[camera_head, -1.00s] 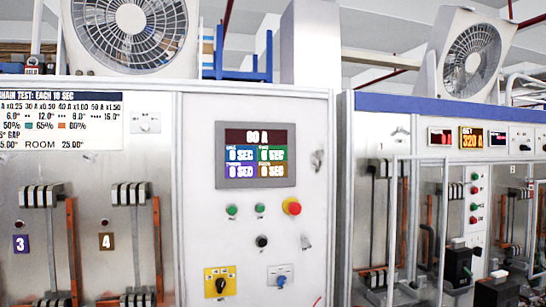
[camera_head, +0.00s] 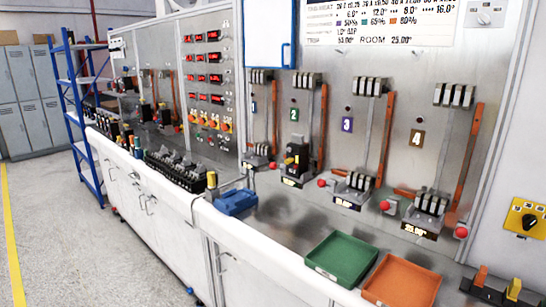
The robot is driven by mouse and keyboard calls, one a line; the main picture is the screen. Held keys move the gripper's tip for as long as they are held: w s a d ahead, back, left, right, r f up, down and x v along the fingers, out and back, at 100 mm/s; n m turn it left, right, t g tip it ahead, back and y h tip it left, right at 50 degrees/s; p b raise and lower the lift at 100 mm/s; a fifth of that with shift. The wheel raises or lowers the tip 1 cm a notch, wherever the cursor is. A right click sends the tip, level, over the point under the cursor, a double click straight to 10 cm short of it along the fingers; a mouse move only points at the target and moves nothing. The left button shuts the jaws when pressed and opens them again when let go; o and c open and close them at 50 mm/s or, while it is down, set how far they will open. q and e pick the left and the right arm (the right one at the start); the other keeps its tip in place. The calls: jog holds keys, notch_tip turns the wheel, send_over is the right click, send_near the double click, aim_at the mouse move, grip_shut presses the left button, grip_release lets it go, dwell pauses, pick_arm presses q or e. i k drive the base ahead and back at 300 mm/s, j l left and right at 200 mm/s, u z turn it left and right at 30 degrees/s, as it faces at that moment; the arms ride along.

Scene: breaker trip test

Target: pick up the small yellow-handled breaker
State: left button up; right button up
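A dark breaker with yellow parts (camera_head: 296,160) sits in the test station marked 2 on the metal panel. Another upright yellow-topped piece (camera_head: 212,181) stands at the right end of a row of black devices (camera_head: 180,172) on the bench. A small yellow-topped item (camera_head: 515,288) shows at the lower right edge, partly cut off. These are too small to tell which is the small yellow-handled breaker. Neither of my grippers is in view.
A green tray (camera_head: 342,259) and an orange tray (camera_head: 402,281) lie on the bench front. A blue object (camera_head: 235,202) lies to their left. Stations 3 and 4 stand to the right. A blue shelf rack (camera_head: 72,110) and open floor (camera_head: 60,220) are at left.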

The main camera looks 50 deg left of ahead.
aim_at(300, 149)
jog(key=u, duration=1.45)
jog(key=i+j, duration=0.2)
